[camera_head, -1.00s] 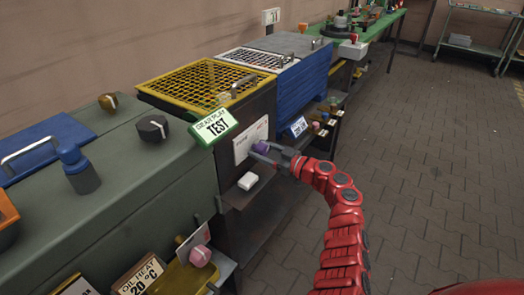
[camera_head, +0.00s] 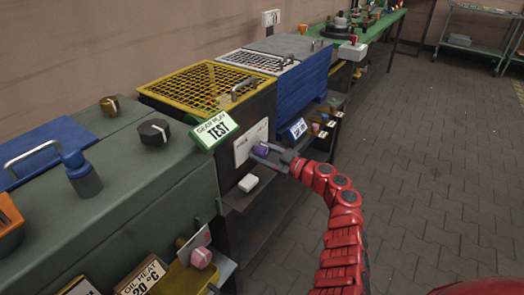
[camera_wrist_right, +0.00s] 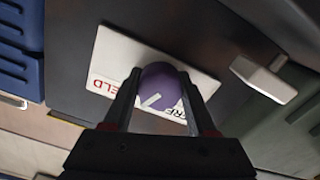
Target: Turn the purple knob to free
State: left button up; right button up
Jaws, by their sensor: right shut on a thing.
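The purple knob (camera_head: 262,151) sits on a white label plate (camera_head: 243,148) on the dark front of the machine with the yellow grille. My right gripper (camera_head: 268,154) is shut on the knob, one finger on each side. In the right wrist view the purple knob (camera_wrist_right: 160,88) has a white pointer line near its lower left edge. The plate (camera_wrist_right: 112,62) there shows red letters ending in "ELD" at left and dark letters, partly hidden by a finger, at lower right. My left gripper is not in view.
A white block-shaped handle (camera_head: 248,182) is just below the plate, and also shows in the wrist view (camera_wrist_right: 264,78). A blue crate-like box (camera_head: 302,85) is beyond. The paved floor at right is clear.

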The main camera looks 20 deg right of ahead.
jog(key=n, duration=0.2)
jog(key=shift+n, duration=0.4)
jog(key=n, duration=0.2)
jog(key=shift+f+n+b, duration=0.15)
jog(key=shift+n+b, duration=0.15)
jog(key=shift+n, duration=0.1)
jog(key=n+b, duration=0.1)
jog(key=n, duration=0.2)
jog(key=shift+n+b, duration=1.05)
jog(key=shift+n, duration=0.95)
jog(key=o, duration=1.4)
jog(key=shift+c, duration=0.2)
